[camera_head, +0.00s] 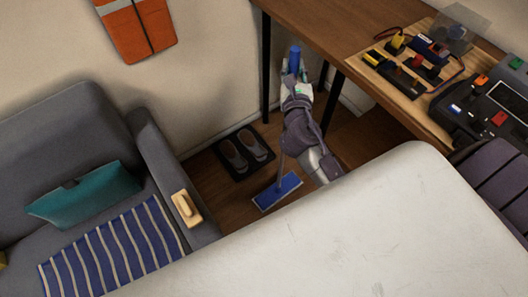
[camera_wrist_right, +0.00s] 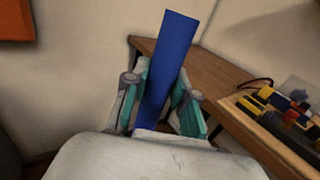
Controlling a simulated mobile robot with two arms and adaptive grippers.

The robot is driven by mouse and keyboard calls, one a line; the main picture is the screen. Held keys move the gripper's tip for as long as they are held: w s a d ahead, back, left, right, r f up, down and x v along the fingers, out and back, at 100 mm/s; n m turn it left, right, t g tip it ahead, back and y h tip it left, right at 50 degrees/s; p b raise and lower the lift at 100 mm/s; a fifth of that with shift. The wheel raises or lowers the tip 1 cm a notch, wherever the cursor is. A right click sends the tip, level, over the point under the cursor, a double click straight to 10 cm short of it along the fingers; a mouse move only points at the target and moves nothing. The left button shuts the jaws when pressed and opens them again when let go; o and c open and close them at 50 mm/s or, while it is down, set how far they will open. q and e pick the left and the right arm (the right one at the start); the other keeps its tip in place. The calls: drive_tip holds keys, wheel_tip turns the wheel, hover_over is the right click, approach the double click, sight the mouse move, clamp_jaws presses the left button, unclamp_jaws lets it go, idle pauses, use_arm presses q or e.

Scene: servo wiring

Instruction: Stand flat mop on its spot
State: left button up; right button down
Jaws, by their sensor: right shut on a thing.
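The flat mop stands with its blue head (camera_head: 277,191) low at the wooden floor, to the right of a dark mat. Its thin grey pole runs up behind my right arm, and the blue grip (camera_head: 294,58) shows at the top. My right gripper (camera_head: 293,76) is shut on the mop's handle near that grip. In the right wrist view the blue grip (camera_wrist_right: 172,62) rises between the teal fingers of my right gripper (camera_wrist_right: 160,105), leaning slightly right. Much of the pole is hidden by my arm. I cannot tell whether the head touches the floor. My left gripper is not in view.
A dark mat (camera_head: 240,168) with slippers lies by the wall. A grey sofa (camera_head: 60,125) stands left. A wooden desk (camera_head: 325,28) with electronics is at the right, its dark legs close to my gripper. A white surface (camera_head: 330,240) fills the foreground.

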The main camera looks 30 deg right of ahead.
drive_tip(key=shift+w+d+r+h, duration=0.1)
drive_tip(key=shift+w+d+h, duration=0.2)
drive_tip(key=shift+w+d, duration=0.25)
drive_tip(key=w+a+f+b, duration=0.3)
drive_tip(key=w+f+b, duration=0.2)
drive_tip(key=w+f, duration=0.6)
drive_tip(key=shift+w, duration=0.15)
drive_tip(key=shift+f, duration=0.1)
drive_tip(key=c, duration=0.9)
unclamp_jaws()
drive_tip(key=shift+c, duration=0.2)
